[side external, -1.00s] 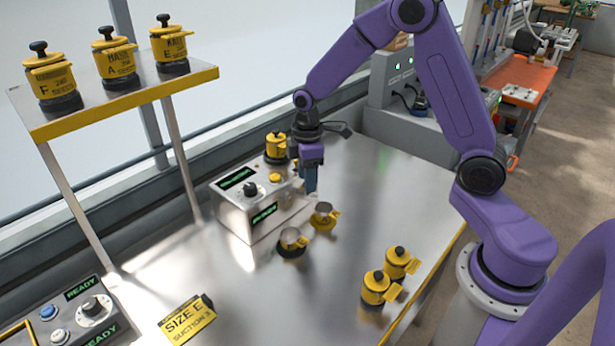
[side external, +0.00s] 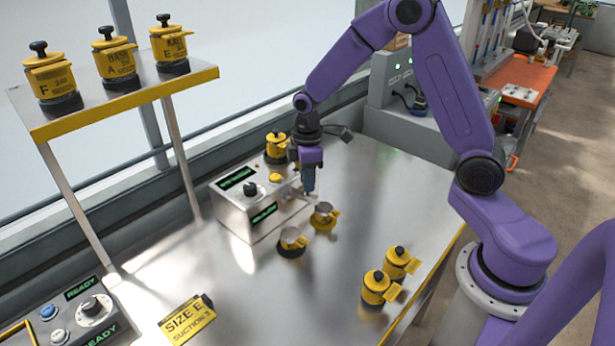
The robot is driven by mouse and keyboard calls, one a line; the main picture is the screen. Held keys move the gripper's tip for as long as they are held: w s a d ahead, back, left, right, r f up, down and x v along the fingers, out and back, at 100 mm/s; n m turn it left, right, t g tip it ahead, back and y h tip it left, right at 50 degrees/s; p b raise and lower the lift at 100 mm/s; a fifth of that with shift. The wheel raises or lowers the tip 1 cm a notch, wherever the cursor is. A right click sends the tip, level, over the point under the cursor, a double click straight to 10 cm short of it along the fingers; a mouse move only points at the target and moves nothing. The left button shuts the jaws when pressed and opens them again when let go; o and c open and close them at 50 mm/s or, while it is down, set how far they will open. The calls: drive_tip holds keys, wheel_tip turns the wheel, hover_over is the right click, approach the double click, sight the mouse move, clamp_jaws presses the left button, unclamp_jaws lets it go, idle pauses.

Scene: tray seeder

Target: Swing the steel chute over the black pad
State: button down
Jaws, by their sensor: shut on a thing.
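The steel chute (side external: 301,192) is a small, shiny piece at the right end of the grey steel machine box (side external: 246,218), partly hidden by my fingers. My gripper (side external: 309,193) points down there and is shut on the chute. Two small cups with yellow rims and tabs stand on the bench just in front of the box. The left cup (side external: 290,237) sits on a black round pad (side external: 290,254). The right cup (side external: 323,213) is nearer to my gripper, below and right of it. The chute's outlet is too small to make out.
Two yellow canisters (side external: 375,287) stand at the front right. A shelf (side external: 130,97) holds three more at left. A "SIZE E" sign (side external: 187,320) and a control panel (side external: 85,315) are in front. The bench's right middle is clear.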

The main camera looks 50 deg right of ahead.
drive_tip(key=shift+w+a+m, duration=0.1)
drive_tip(key=shift+a+m, duration=0.95)
drive_tip(key=shift+m, duration=1.7)
drive_tip(key=shift+a+m, duration=1.1)
drive_tip(key=shift+m, duration=1.6)
drive_tip(key=shift+w+a+m, duration=0.1)
drive_tip(key=shift+a+m, duration=0.95)
drive_tip(key=shift+m, duration=1.7)
drive_tip(key=c, duration=1)
unclamp_jaws()
wheel_tip(320, 180, up, 18)
drive_tip(key=f, duration=0.1)
hover_over(294, 188)
drive_tip(key=s+a, duration=0.3)
drive_tip(key=a, duration=0.2)
drive_tip(key=shift+r, duration=0.25)
